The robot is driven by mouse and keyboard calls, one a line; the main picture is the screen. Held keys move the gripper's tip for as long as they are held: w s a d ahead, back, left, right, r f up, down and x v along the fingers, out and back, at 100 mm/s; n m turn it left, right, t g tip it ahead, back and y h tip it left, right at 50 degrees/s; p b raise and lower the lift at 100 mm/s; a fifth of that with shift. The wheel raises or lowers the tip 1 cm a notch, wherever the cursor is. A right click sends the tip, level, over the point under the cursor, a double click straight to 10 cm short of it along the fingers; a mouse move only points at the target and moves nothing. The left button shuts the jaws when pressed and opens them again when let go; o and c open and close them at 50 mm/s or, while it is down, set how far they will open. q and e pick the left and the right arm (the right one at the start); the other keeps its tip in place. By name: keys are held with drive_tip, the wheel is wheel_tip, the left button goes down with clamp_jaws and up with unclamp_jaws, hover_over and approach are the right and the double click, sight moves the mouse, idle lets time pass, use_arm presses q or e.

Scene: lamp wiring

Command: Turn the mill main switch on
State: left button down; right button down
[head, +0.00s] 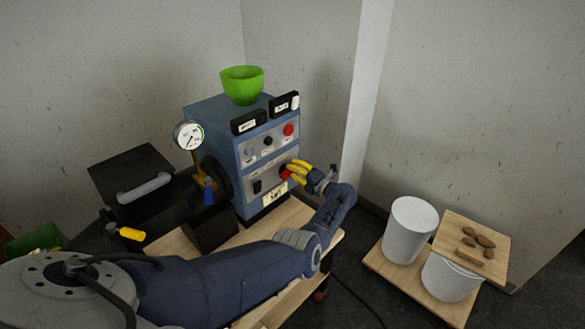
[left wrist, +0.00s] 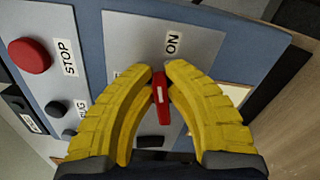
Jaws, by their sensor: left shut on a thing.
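The mill is a blue cabinet (head: 215,122) with grey control panels on its front. Its main switch, a red handle, shows at the lower panel (head: 284,174) and in the left wrist view (left wrist: 161,98). My left gripper (head: 290,168), with yellow fingers, is shut on the red handle; the fingertips in the left wrist view (left wrist: 162,76) close on both sides of it. An ON label (left wrist: 172,43) sits on the panel just beyond the fingertips. The fingers hide part of the panel and its lettering. My right gripper is not in view.
A red STOP button (left wrist: 30,55) and small black knobs (left wrist: 53,108) are on the neighbouring panel. A green bowl-like hopper (head: 242,84) tops the mill, and a dial gauge (head: 188,135) stands at its left. White buckets (head: 409,230) stand on a low wooden platform at right.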

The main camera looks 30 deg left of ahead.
use_arm(q)
drive_tip(key=shift+f+m, duration=0.15)
drive_tip(key=shift+m, duration=0.6)
drive_tip(key=shift+f+m, duration=0.15)
drive_tip(key=shift+m, duration=0.6)
drive_tip(key=c, duration=1.4)
unclamp_jaws()
drive_tip(key=v, duration=1.2)
